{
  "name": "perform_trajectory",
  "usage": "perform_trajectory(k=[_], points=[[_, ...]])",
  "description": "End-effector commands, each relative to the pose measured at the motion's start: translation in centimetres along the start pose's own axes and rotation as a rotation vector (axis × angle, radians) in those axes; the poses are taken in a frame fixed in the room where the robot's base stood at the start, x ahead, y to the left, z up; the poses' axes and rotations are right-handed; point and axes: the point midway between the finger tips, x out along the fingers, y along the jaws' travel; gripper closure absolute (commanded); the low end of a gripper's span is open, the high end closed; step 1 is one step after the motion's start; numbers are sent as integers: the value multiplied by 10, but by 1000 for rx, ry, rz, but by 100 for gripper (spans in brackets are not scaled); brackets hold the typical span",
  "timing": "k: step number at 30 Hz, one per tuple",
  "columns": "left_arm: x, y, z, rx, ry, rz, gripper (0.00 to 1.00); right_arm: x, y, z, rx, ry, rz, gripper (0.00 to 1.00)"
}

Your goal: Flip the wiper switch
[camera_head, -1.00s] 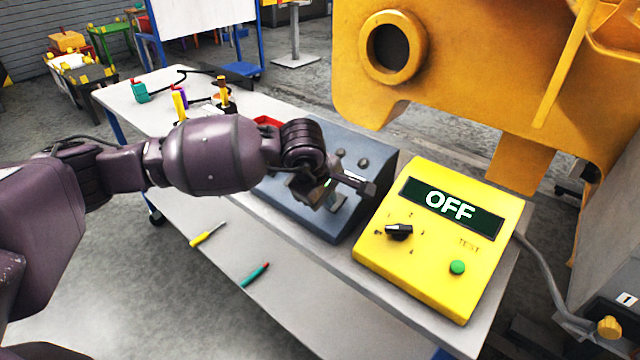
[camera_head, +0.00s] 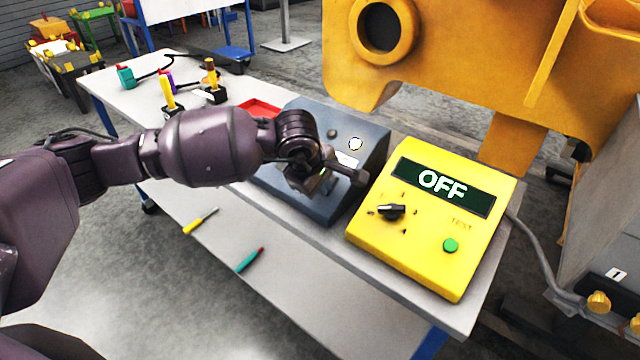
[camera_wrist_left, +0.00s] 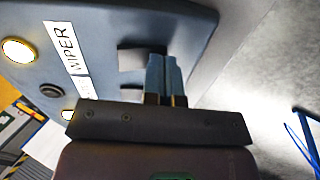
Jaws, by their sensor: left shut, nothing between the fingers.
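The wiper switch's blue-grey console (camera_head: 372,160) stands on the table, left of the yellow box. A white label reading WIPER (camera_wrist_left: 63,47) shows in the left wrist view. Beside it a round lamp (camera_wrist_left: 18,50) glows white; it also shows lit in the head view (camera_head: 355,144). My left gripper (camera_head: 320,188) is over the front of the console, shut and empty. Its blue fingertips (camera_wrist_left: 165,65) are together near the console face, below the label's row. The switch lever is hidden; I cannot tell its position or whether the fingers touch it.
A yellow box (camera_head: 420,250) with an OFF display, black knob and green button stands just right of the console. A red tray (camera_head: 260,108) lies behind it. Two screwdrivers lie on the lower shelf. A large yellow casting (camera_head: 440,70) hangs behind.

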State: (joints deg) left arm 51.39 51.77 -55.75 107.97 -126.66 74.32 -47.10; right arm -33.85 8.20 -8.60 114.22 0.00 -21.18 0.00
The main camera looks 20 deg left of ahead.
Motion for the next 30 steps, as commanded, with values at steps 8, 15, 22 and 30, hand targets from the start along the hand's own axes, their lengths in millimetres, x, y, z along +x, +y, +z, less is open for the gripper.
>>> perform_trajectory(k=[8, 15, 22, 30], points=[[-4, 1, 0, 0, 1, -2, 100, -3, 1, 1, 1, -5, 2, 60], [-14, 5, 0, 0, 1, 0, 100, -8, 2, 1, 3, -9, 4, 60], [-14, 6, 0, 0, 0, -2, 100, -8, 2, 1, 3, -10, 4, 60], [-18, 7, -1, 0, 1, -1, 100, -5, 1, -4, 1, 0, 2, 60]])
